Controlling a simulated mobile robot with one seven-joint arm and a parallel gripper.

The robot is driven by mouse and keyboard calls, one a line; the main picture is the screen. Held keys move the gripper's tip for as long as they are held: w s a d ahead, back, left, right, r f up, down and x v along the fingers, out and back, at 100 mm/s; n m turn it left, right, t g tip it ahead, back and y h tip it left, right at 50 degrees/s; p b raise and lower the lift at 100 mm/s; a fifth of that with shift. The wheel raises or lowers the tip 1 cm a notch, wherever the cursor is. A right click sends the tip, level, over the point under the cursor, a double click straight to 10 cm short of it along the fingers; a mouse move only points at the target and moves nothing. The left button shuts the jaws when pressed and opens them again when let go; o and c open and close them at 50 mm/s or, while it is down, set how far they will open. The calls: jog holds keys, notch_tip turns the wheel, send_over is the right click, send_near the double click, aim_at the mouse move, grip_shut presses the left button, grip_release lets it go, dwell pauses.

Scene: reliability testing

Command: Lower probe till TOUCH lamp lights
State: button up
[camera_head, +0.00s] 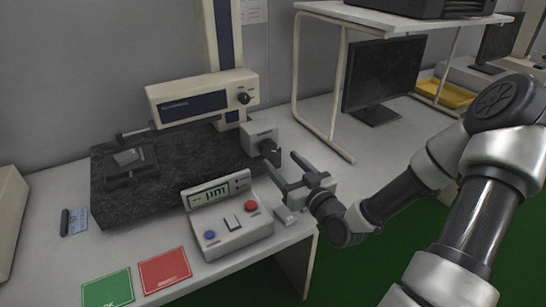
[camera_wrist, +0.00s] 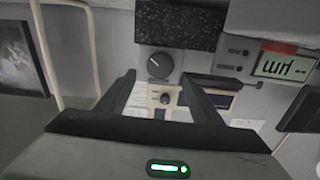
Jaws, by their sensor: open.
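The height gauge's beige head (camera_head: 202,97) sits on a tall column, with a dark probe (camera_head: 136,133) sticking out to the left above a small block (camera_head: 128,158). I cannot tell whether the probe touches the block. A grey box (camera_head: 262,136) at the plate's right edge carries a black knob (camera_head: 270,149). My gripper (camera_head: 284,170) is open and empty, just right of this knob. In the wrist view the knob (camera_wrist: 160,65) shows ahead, between the open fingers and apart from them. The display unit (camera_head: 228,226) has an LCD; no lit TOUCH lamp can be made out.
Green (camera_head: 107,288) and red (camera_head: 164,270) cards lie at the front edge. A shelf leg (camera_head: 298,90) stands behind.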

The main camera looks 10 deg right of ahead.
aim_at(270, 149)
jog(key=x, duration=0.6)
jog(key=shift+w+f, duration=0.1)
jog(key=shift+w, duration=0.05)
jog(key=shift+c, duration=0.3)
jog(key=c, duration=1)
